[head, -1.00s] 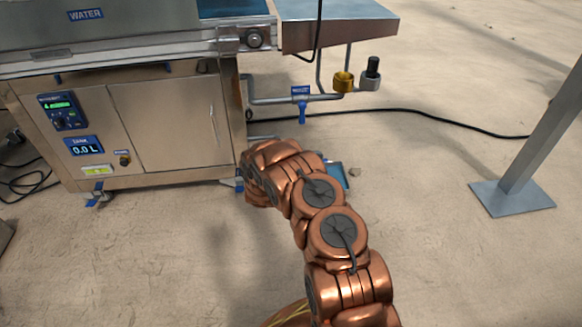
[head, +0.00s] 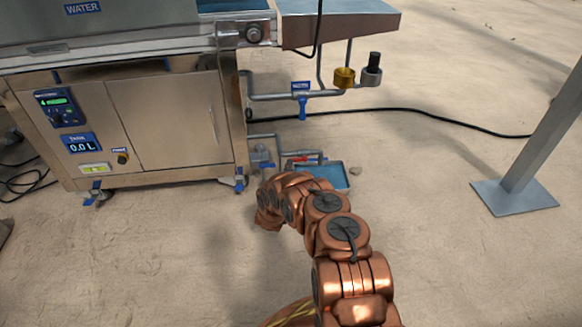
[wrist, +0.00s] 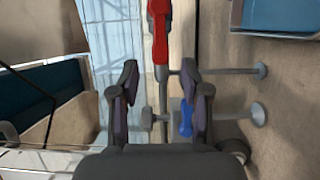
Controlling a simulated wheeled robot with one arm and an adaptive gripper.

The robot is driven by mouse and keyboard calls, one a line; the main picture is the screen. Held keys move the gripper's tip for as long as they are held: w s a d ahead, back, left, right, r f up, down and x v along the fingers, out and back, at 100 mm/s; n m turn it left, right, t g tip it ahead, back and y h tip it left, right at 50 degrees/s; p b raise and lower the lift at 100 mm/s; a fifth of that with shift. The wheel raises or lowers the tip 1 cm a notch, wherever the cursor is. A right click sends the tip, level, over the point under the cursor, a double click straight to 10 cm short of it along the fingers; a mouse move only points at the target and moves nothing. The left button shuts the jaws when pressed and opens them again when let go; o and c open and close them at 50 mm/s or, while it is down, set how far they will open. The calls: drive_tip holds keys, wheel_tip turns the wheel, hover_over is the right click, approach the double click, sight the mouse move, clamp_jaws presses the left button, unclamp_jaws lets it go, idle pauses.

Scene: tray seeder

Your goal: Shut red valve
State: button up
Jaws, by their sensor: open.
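The red valve has a red lever handle (head: 306,159) on the low grey pipe to the right of the steel cabinet, just above a blue tray. In the head view the lever lies roughly along the pipe. In the wrist view the red lever (wrist: 159,32) runs up and down at top centre, beyond the fingertips. I cannot tell the exact distance. In the head view my gripper is not clearly visible at the arm's end.
A blue valve handle (wrist: 186,119) sits near the right finger in the wrist view. Another blue valve (head: 302,105) hangs on the upper pipe. The blue tray (head: 334,176) lies on the floor. The steel cabinet (head: 175,125) stands left; a black cable crosses the floor behind.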

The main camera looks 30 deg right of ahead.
sight(299, 160)
drive_tip(key=shift+b+x, duration=0.5)
drive_tip(key=shift+x, duration=1.25)
clamp_jaws()
